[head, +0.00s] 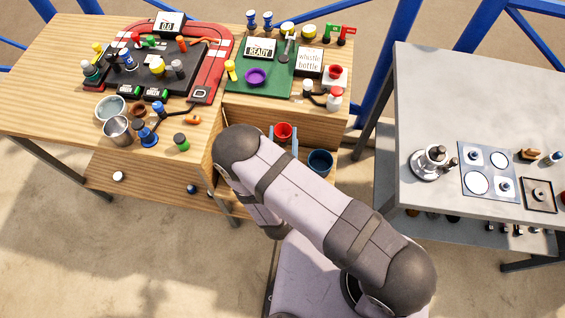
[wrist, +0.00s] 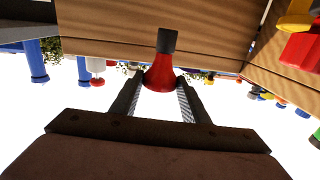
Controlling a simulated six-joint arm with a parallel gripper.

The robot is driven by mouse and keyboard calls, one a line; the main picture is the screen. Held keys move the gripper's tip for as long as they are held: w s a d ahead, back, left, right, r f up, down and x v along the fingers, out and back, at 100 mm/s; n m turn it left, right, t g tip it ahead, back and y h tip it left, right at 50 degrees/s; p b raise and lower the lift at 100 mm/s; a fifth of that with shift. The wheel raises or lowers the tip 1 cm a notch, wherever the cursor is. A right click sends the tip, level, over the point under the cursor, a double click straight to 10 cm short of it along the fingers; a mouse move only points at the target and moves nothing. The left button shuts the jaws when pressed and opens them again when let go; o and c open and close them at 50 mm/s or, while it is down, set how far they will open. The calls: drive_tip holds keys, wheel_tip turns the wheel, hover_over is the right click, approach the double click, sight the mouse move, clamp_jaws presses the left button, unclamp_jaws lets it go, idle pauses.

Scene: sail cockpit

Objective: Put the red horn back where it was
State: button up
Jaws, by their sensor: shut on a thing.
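The red horn (head: 283,131) is a red cone, seen in the head view over the open wooden compartment (head: 340,134) below the green mat. In the wrist view the horn (wrist: 160,74) shows a flared red bell and a black end (wrist: 167,41). My gripper (head: 283,140) is shut on the horn, with one finger on each side of the bell; the wrist view shows both fingers (wrist: 159,80) too. My arm hides part of the compartment. I cannot tell whether the horn touches any wood.
A dark blue cup (head: 320,161) stands right of the horn. A red-trimmed board (head: 217,68) lies left, a grey table (head: 430,110) right.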

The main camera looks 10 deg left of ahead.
drive_tip(key=shift+s+f+y, duration=0.3)
drive_tip(key=shift+s+f, duration=0.35)
drive_tip(key=shift+f, duration=0.15)
wheel_tip(320, 180, down, 10)
drive_tip(key=b, duration=0.8)
drive_tip(key=shift+f, duration=0.1)
drive_tip(key=shift+f+b, duration=0.1)
drive_tip(key=shift+b, duration=0.3)
drive_tip(key=o, duration=1.2)
drive_tip(key=shift+o, duration=0.2)
